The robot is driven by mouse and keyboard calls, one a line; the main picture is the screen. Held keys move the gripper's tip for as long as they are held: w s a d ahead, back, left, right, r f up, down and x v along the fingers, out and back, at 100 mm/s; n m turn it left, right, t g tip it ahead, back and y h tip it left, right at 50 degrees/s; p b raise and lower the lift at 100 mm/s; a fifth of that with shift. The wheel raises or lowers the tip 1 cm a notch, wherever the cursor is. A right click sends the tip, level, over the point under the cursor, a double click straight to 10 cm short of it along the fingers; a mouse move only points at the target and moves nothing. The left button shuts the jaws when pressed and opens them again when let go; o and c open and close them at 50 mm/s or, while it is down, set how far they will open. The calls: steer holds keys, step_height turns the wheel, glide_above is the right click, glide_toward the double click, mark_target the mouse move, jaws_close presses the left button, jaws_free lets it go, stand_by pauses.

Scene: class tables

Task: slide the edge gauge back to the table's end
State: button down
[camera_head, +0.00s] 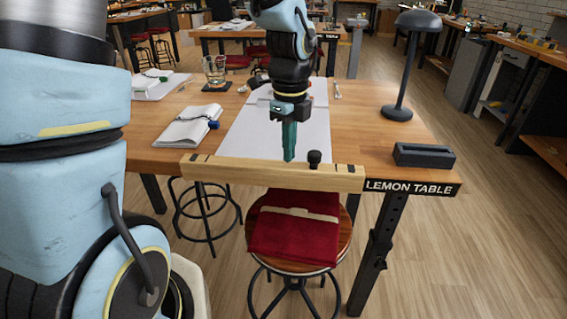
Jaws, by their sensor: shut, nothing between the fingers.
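The edge gauge (250,171) is a long pale wooden bar with dark bands, lying along the front edge of the table (365,125). A black knob (314,158) stands up near its right part. The bar's right end is close to the black "LEMON TABLE" label at the right corner, and its left end is well short of that corner. My gripper (289,158) points down with green fingers shut and empty. In the picture its tips are just above the bar, left of the knob; I cannot tell whether they touch anything.
A white sheet (238,136) lies behind the bar. An open notebook (188,127) and a glass (214,70) are at the left. A dark lamp (397,112) and a dark tray (424,154) stand at the right. A stool with a red cloth (292,238) is in front.

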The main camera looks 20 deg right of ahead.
steer(key=shift+s+d, duration=0.1)
steer(key=shift+d, duration=0.15)
